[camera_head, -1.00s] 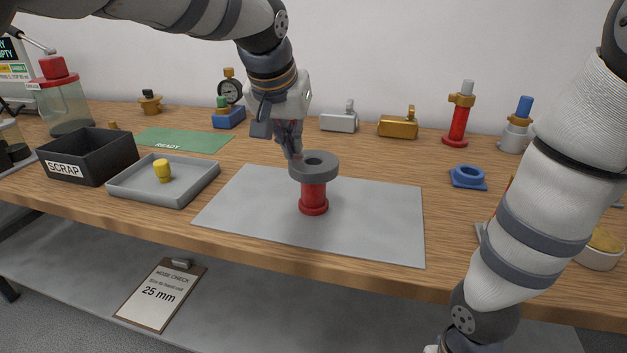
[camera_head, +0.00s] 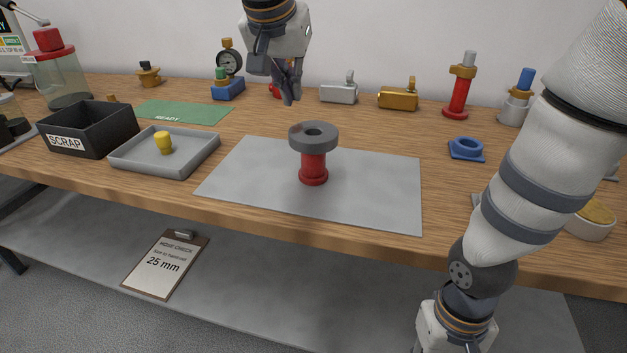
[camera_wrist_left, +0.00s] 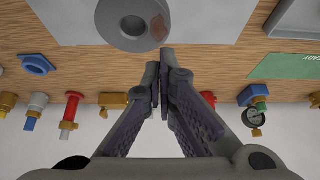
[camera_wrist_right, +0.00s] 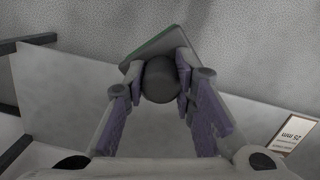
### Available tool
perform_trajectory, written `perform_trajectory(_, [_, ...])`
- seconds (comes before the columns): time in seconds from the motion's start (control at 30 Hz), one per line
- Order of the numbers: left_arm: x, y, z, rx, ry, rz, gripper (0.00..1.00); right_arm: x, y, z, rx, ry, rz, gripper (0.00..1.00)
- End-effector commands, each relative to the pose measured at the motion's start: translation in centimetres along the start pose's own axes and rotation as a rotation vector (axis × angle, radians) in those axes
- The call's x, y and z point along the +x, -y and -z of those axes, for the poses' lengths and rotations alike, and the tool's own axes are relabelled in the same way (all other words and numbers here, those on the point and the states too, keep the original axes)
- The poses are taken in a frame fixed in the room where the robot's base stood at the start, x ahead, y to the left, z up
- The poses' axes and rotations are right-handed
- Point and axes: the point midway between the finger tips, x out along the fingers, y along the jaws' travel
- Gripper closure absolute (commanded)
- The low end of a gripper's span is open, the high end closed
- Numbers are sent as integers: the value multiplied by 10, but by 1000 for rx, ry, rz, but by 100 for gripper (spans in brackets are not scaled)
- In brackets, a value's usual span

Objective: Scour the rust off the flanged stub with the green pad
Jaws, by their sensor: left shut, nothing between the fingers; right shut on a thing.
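The flanged stub (camera_head: 313,165) stands upright on a grey mat (camera_head: 380,185), with a red body and a grey ring flange on top. In the left wrist view the flange (camera_wrist_left: 120,22) shows a reddish-brown rust patch on its face. My left gripper (camera_head: 290,98) is shut and empty, behind and above the stub, apart from it. My right gripper (camera_wrist_right: 162,82) is shut on the dark round knob of the green pad (camera_wrist_right: 155,46), below the table's front edge. The pad is a flat plate with a thin green edge; its scouring face is hidden.
A grey tray (camera_head: 195,160) with a yellow plug and a black SCRAP box (camera_head: 75,142) stand left. A green READY mat (camera_head: 205,113) lies behind them. Valves line the back. A blue flange (camera_head: 467,149) and a bowl (camera_head: 590,222) are right.

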Motion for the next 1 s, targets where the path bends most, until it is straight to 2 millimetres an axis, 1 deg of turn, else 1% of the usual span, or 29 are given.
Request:
perform_trajectory(0.1, [-7, 0, 4, 0, -1, 0, 100, -2, 0, 0, 0, -3, 0, 98])
perform_trajectory(0.37, [-8, 0, 4, 1, 1, 0, 100, -1, 0, 0, 0, -3, 0, 98])
perform_trajectory(0.47, [-14, 0, 4, 1, -1, 0, 100, -1, 0, 0, 0, -3, 0, 98])
perform_trajectory(0.57, [-34, 0, 5, 1, -3, 1, 100, -2, 0, 0, 0, -3, 0, 98])
perform_trajectory(0.7, [-74, 0, 5, 2, -4, 1, 100, -2, 0, 0, 0, -3, 0, 98])
perform_trajectory(0.8, [-98, 0, 5, 0, -3, 0, 100, -2, 0, 0, 0, -3, 0, 98])
perform_trajectory(0.9, [-116, 0, 5, 0, -1, 0, 100, -2, 0, 0, 0, -3, 0, 98])
perform_trajectory(1.0, [-125, 0, 4, 0, 1, 0, 100, -1, 0, 0, 0, -3, 0, 98])
